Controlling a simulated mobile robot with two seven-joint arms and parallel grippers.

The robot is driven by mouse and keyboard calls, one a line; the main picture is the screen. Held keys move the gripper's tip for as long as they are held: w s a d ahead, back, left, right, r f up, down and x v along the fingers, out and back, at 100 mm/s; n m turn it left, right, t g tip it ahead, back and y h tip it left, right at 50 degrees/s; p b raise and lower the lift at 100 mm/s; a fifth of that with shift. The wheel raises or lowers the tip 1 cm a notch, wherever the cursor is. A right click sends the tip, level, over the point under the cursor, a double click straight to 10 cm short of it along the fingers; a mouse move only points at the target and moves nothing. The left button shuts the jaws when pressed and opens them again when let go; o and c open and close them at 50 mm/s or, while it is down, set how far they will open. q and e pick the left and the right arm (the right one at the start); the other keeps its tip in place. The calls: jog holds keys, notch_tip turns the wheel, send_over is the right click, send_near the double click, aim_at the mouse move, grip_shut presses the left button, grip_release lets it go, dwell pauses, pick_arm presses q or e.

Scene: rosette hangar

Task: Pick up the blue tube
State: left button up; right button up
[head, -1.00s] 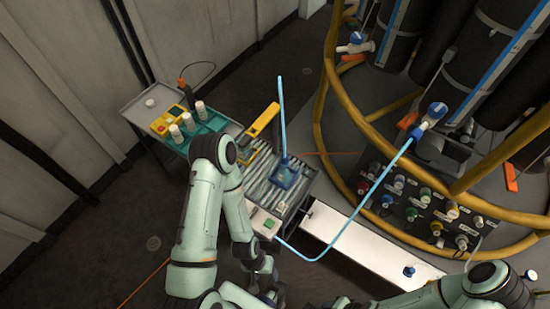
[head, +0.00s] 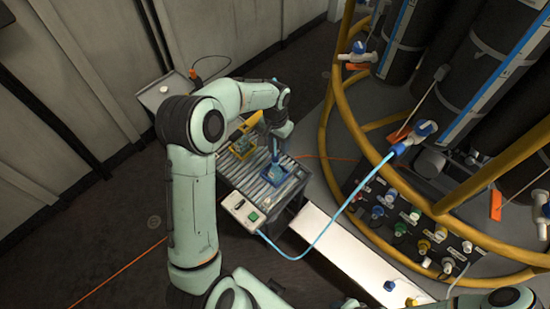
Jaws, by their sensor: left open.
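A blue tube (head: 275,151) stands up from a square blue tray (head: 284,180) on the roller conveyor (head: 240,181). Its upper part is hidden behind my left gripper and wrist. My left gripper (head: 271,138) is open and points down over the conveyor, at the tube. I cannot tell whether the tube is between its fingers. My right gripper is out of view.
A light blue hose (head: 348,205) runs from the conveyor's front to a valve (head: 424,129). A yellow rail (head: 350,135) and connector panel (head: 400,222) stand right. A grey side table (head: 160,94) is mostly hidden.

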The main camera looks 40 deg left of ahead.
pick_arm(q)
notch_tip(320, 180, up, 3)
jog(key=a, duration=0.1)
send_over(275, 155)
jog(key=f, duration=0.7)
jog(key=shift+s+a+f, duration=0.1)
jog(key=shift+s+f, duration=0.1)
jog(key=shift+s, duration=0.15)
jog(key=f, duration=0.5)
jog(key=shift+w+d+f, duration=0.2)
jog(key=shift+w+f, duration=0.15)
jog(key=shift+w, duration=0.05)
jog(key=shift+s, duration=0.1)
grip_shut()
jog(key=shift+r, duration=0.15)
